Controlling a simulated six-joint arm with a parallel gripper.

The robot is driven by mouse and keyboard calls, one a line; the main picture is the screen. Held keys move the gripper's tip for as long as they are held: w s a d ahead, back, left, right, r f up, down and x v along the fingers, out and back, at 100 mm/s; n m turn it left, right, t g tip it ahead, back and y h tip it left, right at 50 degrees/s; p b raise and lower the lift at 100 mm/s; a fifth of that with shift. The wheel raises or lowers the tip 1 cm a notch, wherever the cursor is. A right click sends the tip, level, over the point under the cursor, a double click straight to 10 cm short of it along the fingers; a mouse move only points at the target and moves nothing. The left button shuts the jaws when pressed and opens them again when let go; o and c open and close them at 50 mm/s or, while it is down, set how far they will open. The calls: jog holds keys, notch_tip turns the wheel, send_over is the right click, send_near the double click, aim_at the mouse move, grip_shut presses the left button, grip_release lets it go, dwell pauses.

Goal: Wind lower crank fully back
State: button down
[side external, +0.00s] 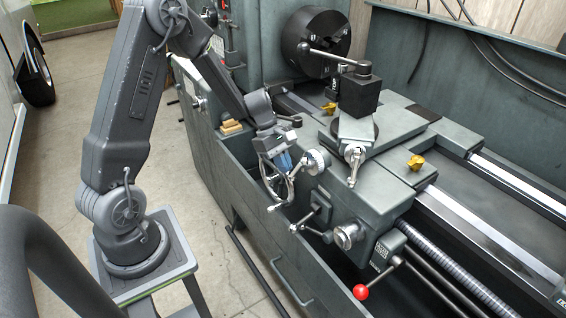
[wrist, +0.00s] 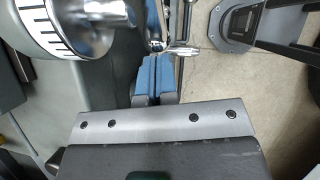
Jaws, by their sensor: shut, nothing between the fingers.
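My gripper (side external: 284,162) points down at the front of the lathe, its blue fingers (wrist: 155,78) together with nothing between them. A silver graduated dial (side external: 316,160) is just right of it and shows large at upper left in the wrist view (wrist: 45,30). A spoked handwheel (side external: 290,188) with a chrome handle (side external: 273,208) is below the gripper. In the wrist view a chrome handle (wrist: 182,51) lies just beyond the fingertips; I cannot tell whether they touch. A smaller crank (side external: 354,166) hangs from the upper slide. Which one is the lower crank is unclear.
A spoked lever (side external: 312,230), a silver knob (side external: 346,237) and a red-ball lever (side external: 361,292) project from the carriage front. The tool post (side external: 358,95) and chuck (side external: 318,42) stand behind. Open floor (side external: 215,240) lies left of the lathe.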

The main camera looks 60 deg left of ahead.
jog(key=f+h, duration=0.1)
jog(key=h, duration=0.1)
jog(key=d+f+h, duration=0.1)
jog(key=h, duration=0.1)
jog(key=shift+d+f, duration=0.2)
dwell(0.3)
jog(key=shift+s+d+f, duration=0.1)
jog(key=shift+d+f, duration=0.1)
dwell(0.5)
jog(key=shift+a, duration=0.1)
